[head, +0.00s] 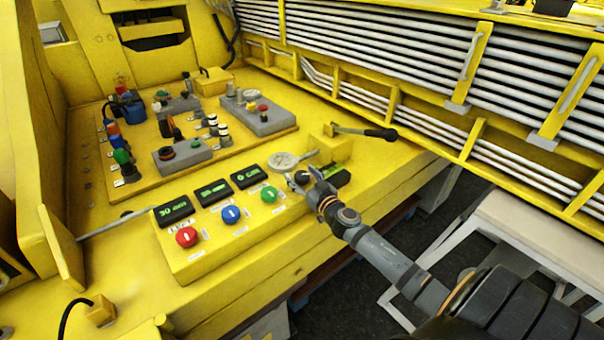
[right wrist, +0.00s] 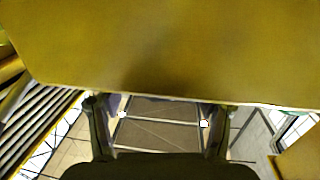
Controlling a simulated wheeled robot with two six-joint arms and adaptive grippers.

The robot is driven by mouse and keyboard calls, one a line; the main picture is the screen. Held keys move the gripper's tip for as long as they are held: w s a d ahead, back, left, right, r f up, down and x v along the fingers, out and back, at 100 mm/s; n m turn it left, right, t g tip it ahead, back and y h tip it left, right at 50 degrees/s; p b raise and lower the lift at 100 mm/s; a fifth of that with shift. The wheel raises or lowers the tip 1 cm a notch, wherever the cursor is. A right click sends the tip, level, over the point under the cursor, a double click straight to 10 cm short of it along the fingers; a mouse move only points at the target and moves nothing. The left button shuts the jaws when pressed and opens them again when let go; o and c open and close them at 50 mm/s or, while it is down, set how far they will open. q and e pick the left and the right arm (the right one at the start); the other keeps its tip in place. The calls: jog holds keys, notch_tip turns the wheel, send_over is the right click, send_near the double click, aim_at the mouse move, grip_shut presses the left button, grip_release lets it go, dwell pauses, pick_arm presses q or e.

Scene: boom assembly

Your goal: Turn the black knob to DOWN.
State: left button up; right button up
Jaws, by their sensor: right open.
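My right gripper (head: 304,180) reaches in from the lower right to the right end of the yellow control box, beside the round dial. In the right wrist view its two fingers (right wrist: 157,112) stand apart with nothing between them. A dark knob-like part with a green patch (head: 338,178) sits just behind the gripper, partly hidden by it; I cannot read its setting. No DOWN label is readable. My left gripper is not in view.
Red (head: 187,237), blue (head: 231,214) and green (head: 269,194) buttons and several small displays line the control box. A black-handled lever (head: 381,134) stands behind the gripper. A yellow face (right wrist: 170,50) fills the top of the wrist view.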

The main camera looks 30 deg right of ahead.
jog(key=shift+c, duration=0.3)
jog(key=c, duration=1.1)
jog(key=shift+m+h, duration=0.3)
jog(key=shift+f+m+h+b, duration=0.15)
jog(key=shift+m+h+b, duration=0.4)
jog(key=shift+h, duration=0.25)
jog(key=m+g+h+b, duration=0.1)
jog(key=m+h+b, duration=0.1)
jog(key=h+b, duration=0.1)
jog(key=m+g+h+b, duration=0.2)
jog(key=h+b, duration=0.1)
jog(key=b, duration=0.2)
jog(key=shift+f+m+h, duration=0.2)
jog(key=shift+m+h, duration=0.15)
jog(key=shift+h, duration=0.05)
jog(key=shift+r+m+g+h+b, duration=0.25)
jog(key=shift+m+g+h+b, duration=0.4)
jog(key=shift+h+b, duration=0.35)
jog(key=shift+r, duration=0.1)
